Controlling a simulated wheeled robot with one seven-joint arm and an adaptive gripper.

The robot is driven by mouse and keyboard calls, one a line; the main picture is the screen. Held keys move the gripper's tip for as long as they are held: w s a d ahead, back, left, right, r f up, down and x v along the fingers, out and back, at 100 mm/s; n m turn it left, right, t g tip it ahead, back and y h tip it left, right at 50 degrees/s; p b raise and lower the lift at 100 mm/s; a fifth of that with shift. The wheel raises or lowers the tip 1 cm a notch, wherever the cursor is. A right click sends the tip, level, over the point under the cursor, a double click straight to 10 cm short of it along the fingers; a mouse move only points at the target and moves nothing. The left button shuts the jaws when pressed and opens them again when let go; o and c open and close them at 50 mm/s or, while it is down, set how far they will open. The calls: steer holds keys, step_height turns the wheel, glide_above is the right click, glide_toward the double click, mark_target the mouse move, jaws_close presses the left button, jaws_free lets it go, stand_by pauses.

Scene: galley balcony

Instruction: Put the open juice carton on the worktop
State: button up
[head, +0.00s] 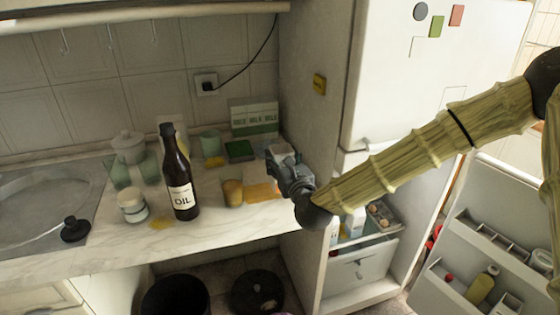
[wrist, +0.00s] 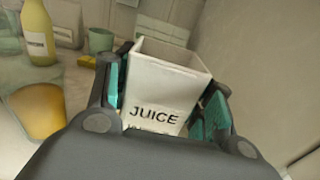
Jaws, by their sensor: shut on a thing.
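The open juice carton (wrist: 168,85) is white, with dark "JUICE" lettering and an open square top, in the wrist view. My gripper (wrist: 163,100) is shut on it, one teal-padded finger on each side. In the head view my gripper (head: 285,168) is at the right end of the pale marbled worktop (head: 235,224), beside the tall panel. Only the top of the carton (head: 283,152) shows there, the rest being hidden by my gripper. It looks upright. I cannot tell whether its base touches the worktop.
A dark oil bottle (head: 180,190), an amber cup (head: 232,193), an orange patch (head: 262,191), a green cup (head: 210,143) and a milk box (head: 254,117) are on the worktop left of my gripper. The fridge door (head: 485,262) stands open at right. The worktop's front strip is clear.

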steer(key=shift+w+a+f+p, duration=0.15)
steer(key=shift+w+f+p, duration=0.6)
steer(key=shift+w+f, duration=1.1)
steer(key=shift+s, duration=0.15)
steer(key=shift+f, duration=0.25)
steer(key=o, duration=1)
steer(key=shift+r, duration=0.1)
